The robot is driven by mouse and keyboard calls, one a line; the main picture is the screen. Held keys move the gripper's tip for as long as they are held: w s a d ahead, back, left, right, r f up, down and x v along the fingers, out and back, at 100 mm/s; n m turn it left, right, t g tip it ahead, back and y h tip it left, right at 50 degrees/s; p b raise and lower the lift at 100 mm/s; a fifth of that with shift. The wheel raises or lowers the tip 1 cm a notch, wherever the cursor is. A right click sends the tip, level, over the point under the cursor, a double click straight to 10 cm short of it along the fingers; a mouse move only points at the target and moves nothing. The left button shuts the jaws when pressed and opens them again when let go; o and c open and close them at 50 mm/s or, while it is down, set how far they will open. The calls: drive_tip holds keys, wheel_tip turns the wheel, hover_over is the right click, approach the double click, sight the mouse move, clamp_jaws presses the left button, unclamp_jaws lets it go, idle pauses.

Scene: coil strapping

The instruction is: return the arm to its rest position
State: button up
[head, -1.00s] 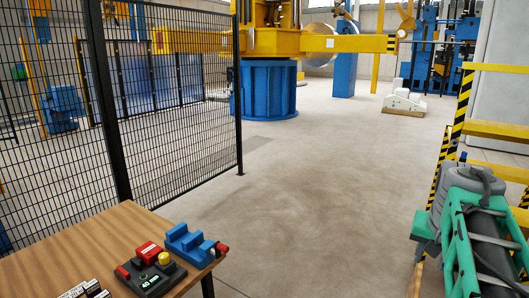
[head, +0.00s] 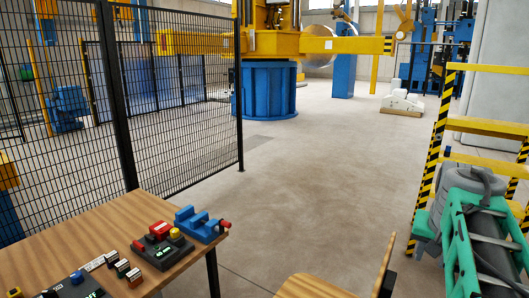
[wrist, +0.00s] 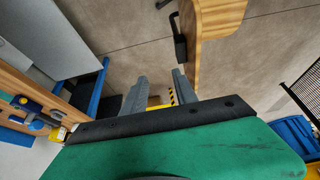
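My gripper (wrist: 159,90) shows in the wrist view with its two grey fingers apart and nothing between them. Behind them are the concrete floor and a bit of distant yellow-and-black striping. A green body with a black bar fills the lower part of that view. In the head view I cannot make out the fingers. Whether the arm is at its rest position cannot be told from these views.
A wooden table (head: 95,222) with a control box (head: 162,250) and blue block (head: 200,224) stands at left beside a mesh fence (head: 185,110). A wooden piece (head: 312,287) is at the bottom. A striped yellow frame (head: 432,160) stands right. The middle floor is clear.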

drive_tip(key=s+a+f+n+g+y, duration=0.1)
drive_tip(key=s+a+f, duration=0.2)
drive_tip(key=a+f, duration=0.3)
drive_tip(key=s+a+f+n+g+y, duration=0.1)
drive_tip(key=s+a+f, duration=0.25)
drive_tip(key=f, duration=0.55)
drive_tip(key=s+a+f+n+t+y+b, duration=0.1)
drive_tip(key=a+n, duration=0.4)
drive_tip(key=a, duration=1.2)
drive_tip(key=shift+s+f+n+b, duration=0.2)
drive_tip(key=shift+f+n+b, duration=0.25)
drive_tip(key=shift+f, duration=0.25)
